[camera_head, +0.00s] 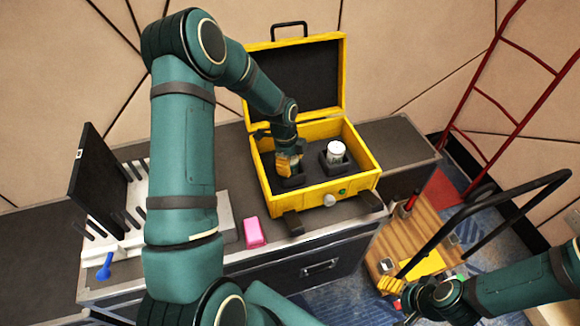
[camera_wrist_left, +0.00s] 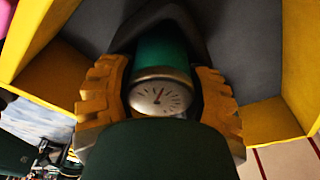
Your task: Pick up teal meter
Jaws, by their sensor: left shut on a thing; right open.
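The teal meter (camera_wrist_left: 162,62), a teal cylinder with a metal rim and a white dial, shows in the left wrist view between the yellow fingers of my left gripper (camera_wrist_left: 160,100). The fingers are shut on its two sides. In the head view my left gripper (camera_head: 288,164) reaches down inside the open yellow case (camera_head: 327,196), at a dark holder in its left part. The meter itself is hidden there by the gripper. My right gripper (camera_head: 396,294) is open at the lower right, over the cart and away from the case.
A white-topped meter (camera_head: 335,152) stands in the case's right holder. The raised lid (camera_head: 342,75) is behind. A pink block (camera_head: 254,232) lies left of the case. A white rack (camera_head: 131,247) with a dark panel (camera_head: 98,185) stands farther left. A wooden cart (camera_head: 425,228) is at right.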

